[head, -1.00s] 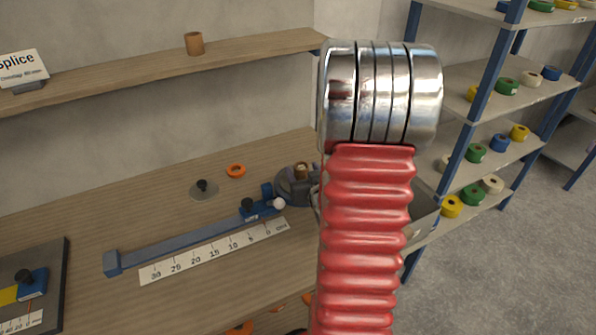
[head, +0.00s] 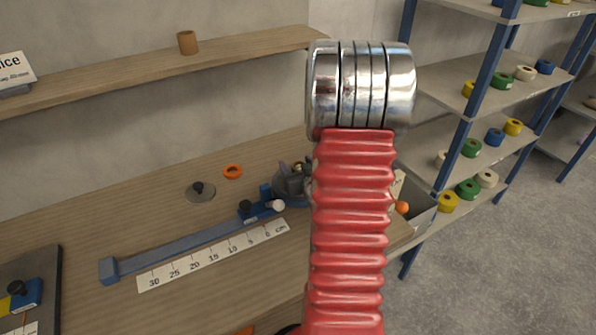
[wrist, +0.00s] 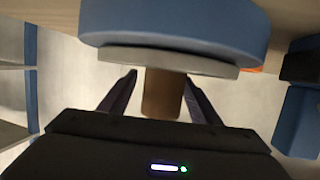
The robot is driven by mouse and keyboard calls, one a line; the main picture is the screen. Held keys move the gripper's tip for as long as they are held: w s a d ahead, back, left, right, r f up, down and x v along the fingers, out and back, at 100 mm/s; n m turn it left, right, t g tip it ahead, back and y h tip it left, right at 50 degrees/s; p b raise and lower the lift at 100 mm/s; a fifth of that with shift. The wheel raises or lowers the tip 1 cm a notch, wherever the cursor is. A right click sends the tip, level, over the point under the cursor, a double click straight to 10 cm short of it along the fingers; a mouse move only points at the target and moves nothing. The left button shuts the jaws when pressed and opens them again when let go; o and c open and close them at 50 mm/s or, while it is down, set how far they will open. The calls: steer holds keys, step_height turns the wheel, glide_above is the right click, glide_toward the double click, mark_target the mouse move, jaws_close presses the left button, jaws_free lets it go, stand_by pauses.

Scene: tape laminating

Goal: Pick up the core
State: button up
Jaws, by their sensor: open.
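A brown core (wrist: 163,95) stands out from a grey flange (wrist: 150,60) on a thick blue disc (wrist: 175,22) in the wrist view. My gripper (wrist: 159,78) is open, with one dark finger on each side of the core. Gaps show between the fingers and the core, so it is not held. In the head view, the grey round holder (head: 287,192) is partly behind my red arm sleeve. The core's top and my fingers are small and hard to make out there. Another brown cylinder (head: 188,43) stands on the wall shelf.
A blue rail (head: 180,243) with a white scale (head: 215,257) lies on the bench left of the holder. An orange ring (head: 232,172) and a grey disc with a black knob (head: 200,191) lie behind it. Racks with tape rolls (head: 467,189) stand right.

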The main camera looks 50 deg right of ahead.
steer(key=shift+c, duration=0.5)
steer(key=shift+a, duration=0.1)
steer(key=c, duration=1)
steer(key=shift+r, duration=0.15)
step_height(320, 180, up, 10)
stand_by(0.6)
